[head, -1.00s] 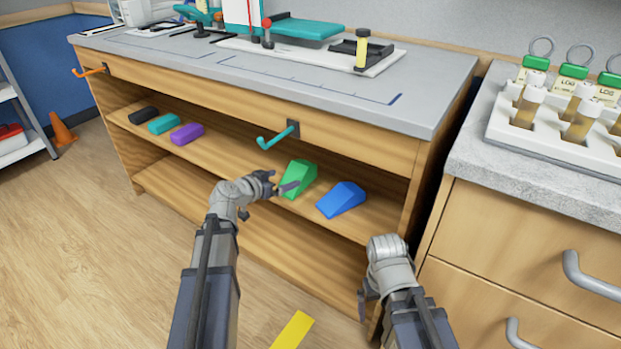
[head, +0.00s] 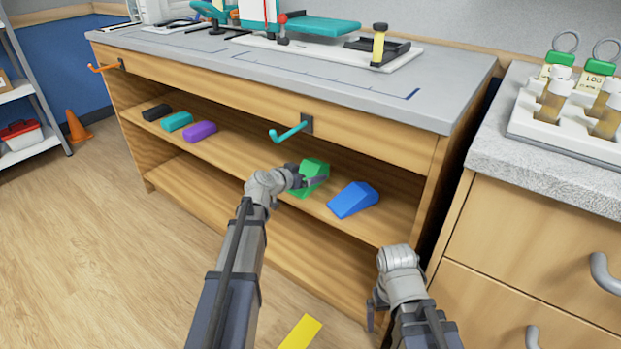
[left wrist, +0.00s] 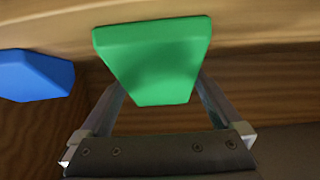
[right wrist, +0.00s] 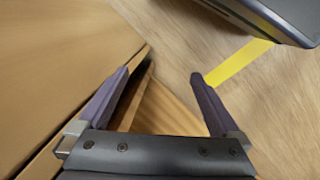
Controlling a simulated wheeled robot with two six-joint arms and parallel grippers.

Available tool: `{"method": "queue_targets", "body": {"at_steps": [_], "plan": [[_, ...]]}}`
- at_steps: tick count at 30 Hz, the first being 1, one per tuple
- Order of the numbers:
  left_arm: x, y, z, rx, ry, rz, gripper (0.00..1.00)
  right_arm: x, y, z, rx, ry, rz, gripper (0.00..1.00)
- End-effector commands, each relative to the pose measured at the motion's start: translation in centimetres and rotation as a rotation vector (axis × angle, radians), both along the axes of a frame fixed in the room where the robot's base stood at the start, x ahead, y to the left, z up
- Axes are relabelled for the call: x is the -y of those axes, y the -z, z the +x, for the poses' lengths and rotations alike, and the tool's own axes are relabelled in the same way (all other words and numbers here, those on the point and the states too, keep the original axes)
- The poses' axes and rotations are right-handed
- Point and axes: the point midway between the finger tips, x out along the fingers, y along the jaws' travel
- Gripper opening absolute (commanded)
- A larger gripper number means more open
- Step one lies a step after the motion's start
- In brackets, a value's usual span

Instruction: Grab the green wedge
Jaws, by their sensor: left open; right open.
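The green wedge (head: 313,176) lies on the upper shelf of the wooden bench, between the purple block and the blue wedge. My left gripper (head: 310,182) is at the green wedge, open. In the left wrist view the green wedge (left wrist: 155,60) sits between and in front of the open fingers (left wrist: 158,95), which are partly hidden behind it. I cannot tell whether they touch it. My right gripper (head: 376,305) is open and empty, low in front of the bench's right end; its spread fingers also show in the right wrist view (right wrist: 160,85).
A blue wedge (head: 353,200) lies just right of the green one. Purple (head: 201,131), teal (head: 177,121) and black (head: 156,112) blocks lie further left on the shelf. A teal hook (head: 288,132) sticks out above. A drawer cabinet (head: 540,260) stands at right.

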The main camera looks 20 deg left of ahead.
Motion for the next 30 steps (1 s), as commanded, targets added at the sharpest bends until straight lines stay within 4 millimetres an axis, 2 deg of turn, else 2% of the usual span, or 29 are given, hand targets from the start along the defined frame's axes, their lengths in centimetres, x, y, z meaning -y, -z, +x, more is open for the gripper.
{"method": "queue_targets", "body": {"at_steps": [1, 6, 14, 30], "plan": [[0.3, 0.6, 1.0, 0.0, 0.002, 0.0, 1.0, 0.0, 0.6, 0.0, 0.0, 0.001, 0.0, 1.0], [0.9, 1.5, 3.0, 0.0, 0.001, 0.001, 1.0, 0.0, 1.5, 0.0, 0.0, 0.003, 0.0, 1.0], [1.1, 1.4, 3.0, 0.0, 0.0, 0.001, 0.99, 0.0, 1.4, 0.0, 0.0, 0.004, 0.0, 1.0], [1.1, 1.4, 3.0, 0.0, 0.0, 0.001, 0.38, 0.0, 1.4, 0.0, 0.0, 0.003, 0.0, 1.0]]}}
